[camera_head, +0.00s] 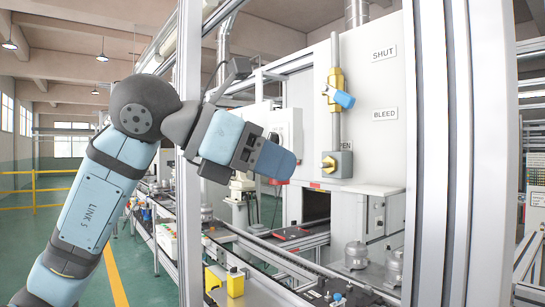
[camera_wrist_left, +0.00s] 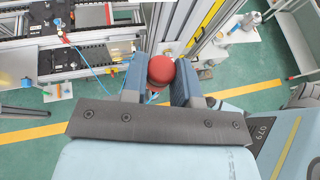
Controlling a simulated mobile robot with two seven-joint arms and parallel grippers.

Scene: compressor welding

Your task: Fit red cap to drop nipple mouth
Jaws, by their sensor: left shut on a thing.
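My left gripper (camera_head: 279,163) is raised, pointing right toward the pipework on the white panel. It is shut on the red cap (camera_wrist_left: 161,70), which sits between the two fingers in the left wrist view. In the head view only a small red edge of the cap (camera_head: 279,182) shows below the fingers. A vertical pipe (camera_head: 336,125) carries a brass valve with a blue handle (camera_head: 344,99) and ends at a grey block (camera_head: 343,165) with a brass fitting (camera_head: 328,165). The cap is left of this block, apart from it. I cannot clearly make out the nipple mouth. My right gripper is not in view.
The white panel bears SHUT (camera_head: 384,54) and BLEED (camera_head: 385,114) labels; another label is partly hidden. A metal frame post (camera_head: 433,150) stands right of the panel. Compressor-like metal cans (camera_head: 356,255) and a conveyor lie below. Open floor is at left, past a yellow rail (camera_head: 34,190).

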